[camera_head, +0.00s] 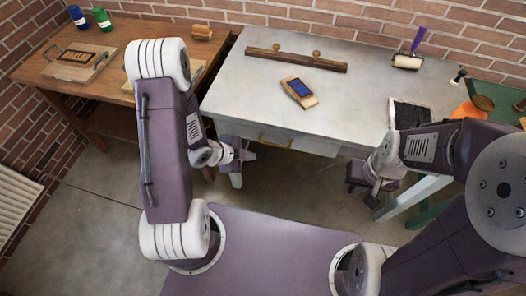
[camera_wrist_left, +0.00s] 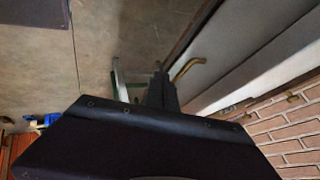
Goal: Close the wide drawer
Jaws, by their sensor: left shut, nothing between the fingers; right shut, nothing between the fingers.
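The wide drawer (camera_head: 315,145) is in the front of the grey-topped table, below its near edge. Its brass handle (camera_head: 275,140) shows in the head view, and a curved brass handle (camera_wrist_left: 188,68) also shows in the left wrist view. How far the drawer stands out is hard to tell. My left gripper (camera_head: 248,155) is shut and empty, low in front of the drawer's left part, near the handle. In the left wrist view its dark fingers (camera_wrist_left: 160,78) point along the drawer front, beside the handle; contact cannot be told. My right gripper (camera_head: 373,200) is shut and empty, in front of the table's right part.
On the grey tabletop (camera_head: 235,95) lie a wooden bar with knobs (camera_head: 295,60), a small wooden block with a blue face (camera_head: 299,92), a roller (camera_head: 408,60) and a black plate (camera_head: 410,113). A wooden table (camera_head: 40,68) stands at left. Floor in front is open.

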